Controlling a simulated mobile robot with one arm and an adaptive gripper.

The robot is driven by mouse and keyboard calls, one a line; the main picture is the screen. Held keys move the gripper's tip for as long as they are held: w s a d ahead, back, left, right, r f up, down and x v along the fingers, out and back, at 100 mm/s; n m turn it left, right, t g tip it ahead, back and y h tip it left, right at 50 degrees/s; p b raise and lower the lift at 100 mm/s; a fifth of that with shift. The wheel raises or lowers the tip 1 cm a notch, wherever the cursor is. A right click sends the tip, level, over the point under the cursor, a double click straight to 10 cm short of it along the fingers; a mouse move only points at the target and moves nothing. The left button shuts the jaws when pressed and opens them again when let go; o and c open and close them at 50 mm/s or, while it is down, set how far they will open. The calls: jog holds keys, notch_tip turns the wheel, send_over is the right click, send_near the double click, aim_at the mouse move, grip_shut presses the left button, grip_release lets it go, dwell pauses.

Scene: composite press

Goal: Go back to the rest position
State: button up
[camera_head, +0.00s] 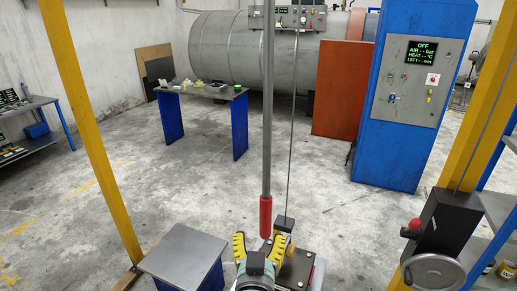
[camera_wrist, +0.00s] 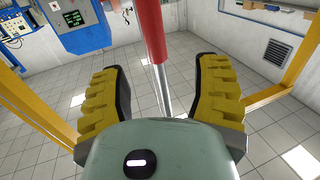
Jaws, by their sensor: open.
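My gripper (camera_head: 262,250) is at the bottom middle of the head view, with its two yellow ribbed fingers spread apart. In the wrist view my gripper (camera_wrist: 163,95) is also open, with a gap between the fingers. A grey vertical bar with a red grip (camera_head: 265,215) hangs down just beyond the fingers. In the wrist view the red grip (camera_wrist: 151,30) shows beyond the gap. I cannot tell whether the fingers touch the bar. Nothing is seen clamped in the gripper.
A small grey-topped table (camera_head: 183,254) stands left of my gripper, and a dark plate (camera_head: 296,268) lies right of it. Yellow posts (camera_head: 90,130) stand on both sides. A black box with a handwheel (camera_head: 440,235) is at right. A blue control cabinet (camera_head: 395,150) stands behind. The middle floor is clear.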

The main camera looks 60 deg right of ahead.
jog(key=shift+s+a+r, duration=0.1)
jog(key=shift+s+a, duration=0.1)
jog(key=shift+a, duration=0.35)
